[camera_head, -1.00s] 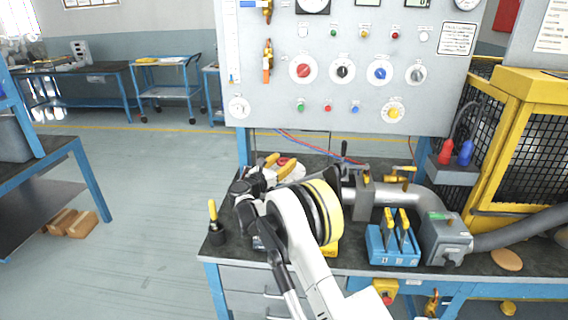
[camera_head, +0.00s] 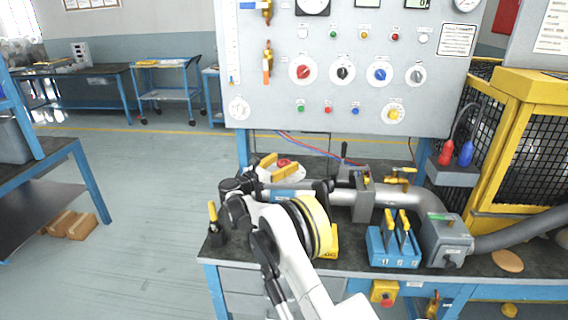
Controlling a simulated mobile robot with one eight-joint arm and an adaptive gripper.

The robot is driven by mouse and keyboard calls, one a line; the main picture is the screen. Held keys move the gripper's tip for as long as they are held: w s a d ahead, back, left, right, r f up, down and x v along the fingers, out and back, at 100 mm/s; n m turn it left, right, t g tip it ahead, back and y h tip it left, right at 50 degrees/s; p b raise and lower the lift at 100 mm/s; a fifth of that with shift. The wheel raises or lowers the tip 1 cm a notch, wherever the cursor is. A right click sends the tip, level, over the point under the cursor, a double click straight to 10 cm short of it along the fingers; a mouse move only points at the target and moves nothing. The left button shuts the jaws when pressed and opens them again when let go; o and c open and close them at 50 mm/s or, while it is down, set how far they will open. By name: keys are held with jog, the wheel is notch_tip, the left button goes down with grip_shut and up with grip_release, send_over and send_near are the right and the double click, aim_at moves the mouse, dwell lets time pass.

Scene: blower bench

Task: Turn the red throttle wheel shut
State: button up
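A small red round part (camera_head: 285,163), which looks like the throttle wheel, shows on a pale housing at the back left of the bench. It is small and partly covered, so its turn position cannot be told. No contact is visible. My white and black arm, with its yellow and black ring, hides the bench parts below and in front.
A blue block (camera_head: 393,247) with yellow-handled tools and a grey box (camera_head: 446,240) stand on the bench. A panel (camera_head: 345,110) with a separate red knob (camera_head: 303,71) rises behind. A black-based yellow-topped item (camera_head: 213,225) stands at the left edge.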

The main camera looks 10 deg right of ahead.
jog(key=v, duration=1.2)
